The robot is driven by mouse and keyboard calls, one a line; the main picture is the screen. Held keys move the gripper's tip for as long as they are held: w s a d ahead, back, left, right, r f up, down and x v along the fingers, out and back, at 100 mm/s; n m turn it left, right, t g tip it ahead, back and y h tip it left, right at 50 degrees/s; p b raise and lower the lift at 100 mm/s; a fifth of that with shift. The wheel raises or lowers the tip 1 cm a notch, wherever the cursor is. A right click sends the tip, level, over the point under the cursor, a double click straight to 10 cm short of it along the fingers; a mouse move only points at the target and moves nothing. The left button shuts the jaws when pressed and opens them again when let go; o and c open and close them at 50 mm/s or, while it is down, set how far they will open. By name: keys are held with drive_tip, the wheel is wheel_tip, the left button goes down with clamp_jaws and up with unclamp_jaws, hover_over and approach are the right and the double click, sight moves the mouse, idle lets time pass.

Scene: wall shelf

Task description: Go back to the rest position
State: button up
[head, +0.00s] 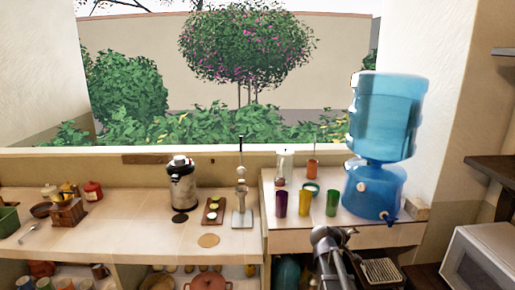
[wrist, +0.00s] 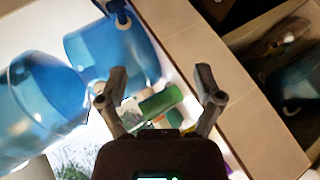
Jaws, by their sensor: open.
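My gripper (wrist: 160,78) is open in the wrist view, with its two fingers spread and nothing held between them. A green cup (wrist: 160,102) shows beyond the fingers, apart from them as far as I can tell. In the head view my arm rises at the bottom, right of centre, in front of the tiled counter (head: 290,240). The green cup (head: 332,203) stands upright on that counter, beside a yellow cup (head: 305,202) and a purple cup (head: 281,204).
A blue water dispenser (head: 375,190) stands right of the cups; it fills the left of the wrist view (wrist: 105,50). A steel urn (head: 183,188) and a metal press stand (head: 241,205) are on the left counter. A microwave (head: 480,262) is at lower right.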

drive_tip(key=s+a+f+m+g+y, duration=0.2)
drive_tip(key=s+a+f+y, duration=0.3)
drive_tip(key=s+a, duration=0.3)
drive_tip(key=s+a+f+m+g+y, duration=0.2)
drive_tip(key=s+a+f+g+y, duration=0.2)
drive_tip(key=s+a, duration=0.4)
drive_tip(key=s+g+y, duration=0.1)
drive_tip(key=s, duration=0.4)
drive_tip(key=shift+f, duration=0.4)
